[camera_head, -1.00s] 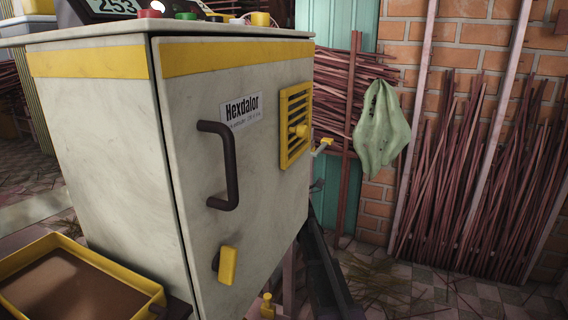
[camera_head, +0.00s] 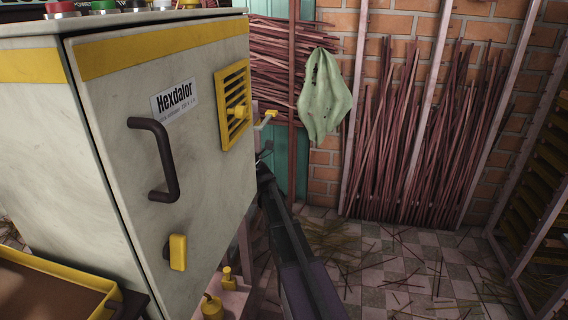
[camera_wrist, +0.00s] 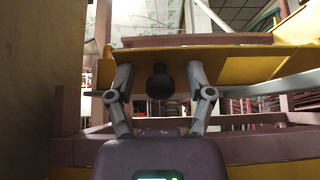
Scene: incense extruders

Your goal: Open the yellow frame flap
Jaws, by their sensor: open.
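In the wrist view, my gripper (camera_wrist: 160,74) is open, with one finger on each side of a dark round knob (camera_wrist: 159,86). I cannot tell whether the fingers touch it. The knob sits at a wide yellow panel (camera_wrist: 235,66), which looks like the yellow frame flap; its hinge and whole outline are not clear.
The grey Hexdalor cabinet (camera_head: 115,130) fills the left, with a dark handle (camera_head: 160,165), a yellow grille (camera_head: 233,105) and a yellow latch (camera_head: 178,252). A green cloth (camera_head: 325,95) hangs behind. Bundled sticks (camera_head: 425,150) lean on the brick wall.

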